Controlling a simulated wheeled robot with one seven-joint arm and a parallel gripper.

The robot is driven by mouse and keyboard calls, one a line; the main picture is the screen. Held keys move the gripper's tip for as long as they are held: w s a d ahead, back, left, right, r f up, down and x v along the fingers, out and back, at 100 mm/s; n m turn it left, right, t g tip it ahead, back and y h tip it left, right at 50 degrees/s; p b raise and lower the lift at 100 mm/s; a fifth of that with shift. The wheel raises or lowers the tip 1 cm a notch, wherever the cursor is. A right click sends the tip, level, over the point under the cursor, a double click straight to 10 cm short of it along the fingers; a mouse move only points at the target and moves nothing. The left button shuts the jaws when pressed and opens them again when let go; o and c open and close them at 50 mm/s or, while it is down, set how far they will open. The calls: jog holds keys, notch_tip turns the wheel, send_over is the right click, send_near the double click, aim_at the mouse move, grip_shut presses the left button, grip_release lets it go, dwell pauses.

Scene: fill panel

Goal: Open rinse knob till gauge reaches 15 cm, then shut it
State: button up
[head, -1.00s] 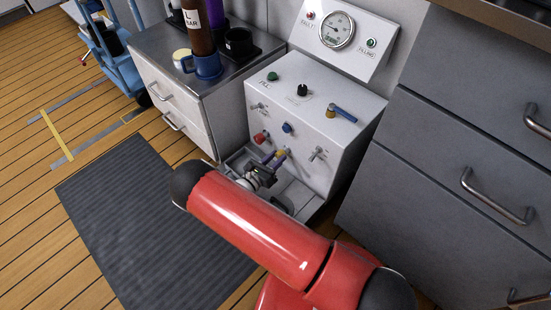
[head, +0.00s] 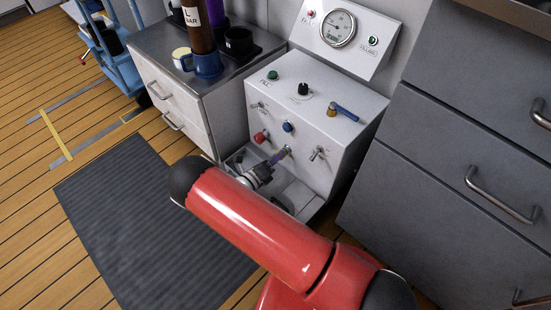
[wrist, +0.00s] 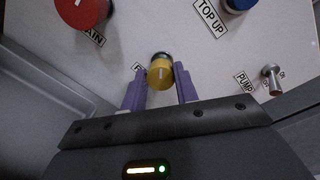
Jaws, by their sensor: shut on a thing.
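The yellow knob (wrist: 160,72) sits on the front of the white panel (head: 330,172), between the drain and top up knobs. Its label is mostly hidden behind a finger, so I cannot read whether it says rinse. My gripper (wrist: 161,84) is shut on this knob, with a purple finger on each side. In the head view my gripper (head: 284,155) meets the lower front of the panel and covers most of the knob. The round gauge (head: 338,29) stands on the upright back plate; its reading is too small to tell.
The red drain knob (wrist: 82,12), blue top up knob (wrist: 238,4) and pump switch (wrist: 272,80) are close around my gripper. A black dial (head: 303,89), green button (head: 272,75) and blue-handled valve (head: 342,110) are on top. Grey drawers (head: 440,160) stand to the right.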

jog(key=n, duration=1)
jog(key=shift+f, duration=0.15)
dwell(0.4)
jog(key=shift+a, duration=0.1)
jog(key=o, duration=1)
jog(key=shift+c, duration=0.2)
jog(key=v, duration=0.7)
jog(key=shift+s+a, duration=0.2)
jog(key=shift+a, duration=0.15)
jog(key=shift+g+h, duration=0.3)
